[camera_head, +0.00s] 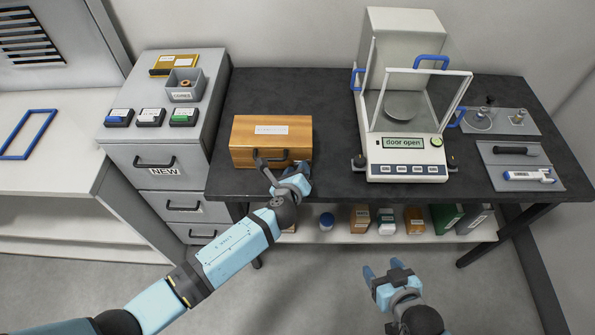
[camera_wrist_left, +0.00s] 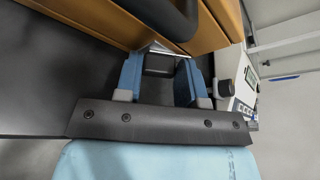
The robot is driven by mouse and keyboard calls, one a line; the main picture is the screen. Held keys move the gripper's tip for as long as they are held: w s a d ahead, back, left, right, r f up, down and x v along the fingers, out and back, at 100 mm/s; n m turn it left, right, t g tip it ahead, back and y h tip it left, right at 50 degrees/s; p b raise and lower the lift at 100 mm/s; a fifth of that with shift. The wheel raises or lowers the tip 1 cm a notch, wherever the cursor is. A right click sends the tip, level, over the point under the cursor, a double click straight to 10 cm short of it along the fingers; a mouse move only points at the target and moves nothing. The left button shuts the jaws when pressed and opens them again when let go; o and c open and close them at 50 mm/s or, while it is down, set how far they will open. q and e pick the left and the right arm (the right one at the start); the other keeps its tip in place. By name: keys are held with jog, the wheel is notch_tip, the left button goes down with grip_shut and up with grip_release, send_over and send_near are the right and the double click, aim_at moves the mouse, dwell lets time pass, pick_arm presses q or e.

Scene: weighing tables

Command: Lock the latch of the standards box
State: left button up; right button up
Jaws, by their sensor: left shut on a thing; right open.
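The standards box (camera_head: 271,133) is a wooden box with a white label on its lid and a dark front handle. It stands near the front edge of the dark table, and its lid looks down. My left gripper (camera_head: 294,178) is at the right part of the box's front. In the left wrist view, its blue fingers (camera_wrist_left: 160,83) are shut on a small dark latch piece (camera_wrist_left: 159,63), below a silvery strip at the box's seam. The gripper and arm partly hide the box front in the head view. My right gripper (camera_head: 385,271) is open and empty, in front of the table.
A balance (camera_head: 402,150) reading "door open" stands right of the box on the dark table (camera_head: 335,100). A grey drawer cabinet (camera_head: 160,160) marked NEW is to the left. Grey trays (camera_head: 520,165) lie at the right. Bottles and boxes fill the shelf below.

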pick_arm(q)
jog(key=o, duration=0.9)
jog(key=shift+o, duration=0.2)
